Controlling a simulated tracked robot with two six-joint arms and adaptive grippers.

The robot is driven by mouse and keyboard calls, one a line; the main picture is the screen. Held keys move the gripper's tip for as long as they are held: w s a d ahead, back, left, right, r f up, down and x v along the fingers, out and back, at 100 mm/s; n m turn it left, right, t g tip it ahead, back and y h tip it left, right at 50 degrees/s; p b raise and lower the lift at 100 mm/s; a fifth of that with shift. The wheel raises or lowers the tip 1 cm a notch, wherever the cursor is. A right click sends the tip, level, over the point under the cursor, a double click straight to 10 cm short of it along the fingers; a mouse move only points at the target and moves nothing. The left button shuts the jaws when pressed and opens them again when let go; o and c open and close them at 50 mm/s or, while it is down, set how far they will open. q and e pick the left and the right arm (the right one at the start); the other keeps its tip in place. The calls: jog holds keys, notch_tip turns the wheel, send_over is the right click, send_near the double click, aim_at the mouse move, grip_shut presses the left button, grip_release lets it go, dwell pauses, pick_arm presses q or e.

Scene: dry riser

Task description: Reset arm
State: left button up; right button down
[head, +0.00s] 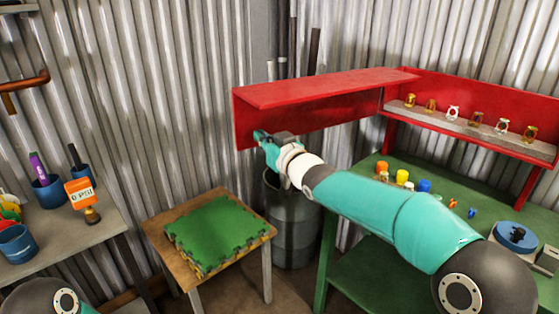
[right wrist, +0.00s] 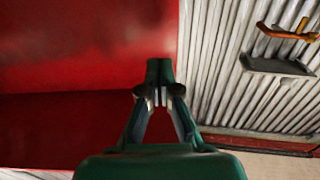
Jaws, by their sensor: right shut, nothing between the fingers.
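My right arm reaches from the lower right toward the red shelf unit (head: 330,90) at the centre of the head view. My right gripper (head: 259,135) is in front of the left end of the red unit. In the right wrist view the right gripper (right wrist: 159,75) is shut with nothing between its fingertips, and the red panel (right wrist: 80,60) fills the left side behind it. I cannot tell whether the fingertips touch the red panel. At the lower left of the head view a dark joint of my left arm shows; the left gripper is not in view.
A wooden stool (head: 160,232) with green foam mats (head: 215,228) stands left of a grey bin (head: 295,235). A green bench (head: 390,160) with small coloured parts is at right. A grey table (head: 60,225) at left holds blue cups (head: 47,190) and an orange-tagged gauge (head: 80,193).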

jog(key=b+v, duration=0.2)
jog(key=v, duration=0.6)
jog(key=d+f+m+g+h, duration=0.1)
jog(key=d+f+g+h, duration=0.15)
jog(key=f, duration=0.95)
jog(key=d+f+m+g+h, duration=0.15)
jog(key=d+f, duration=0.25)
jog(key=f, duration=0.8)
jog(key=s+d+f+m+g, duration=0.1)
jog(key=s+f+m+g, duration=0.1)
jog(key=s+f, duration=0.65)
jog(key=s+d+f+m+g, duration=0.1)
jog(key=s+d+f+g, duration=0.2)
jog(key=f, duration=1)
jog(key=s+a+f+m+g, duration=0.1)
jog(key=s+f+g, duration=0.3)
jog(key=s, duration=0.8)
jog(key=s+a+f+m+g, duration=0.15)
jog(key=s+f, duration=0.45)
jog(key=s, duration=0.7)
notch_tip(320, 180, up, 14)
jog(key=p, duration=1.4)
jog(key=shift+d+r+g, duration=0.15)
jog(key=shift+g, duration=0.2)
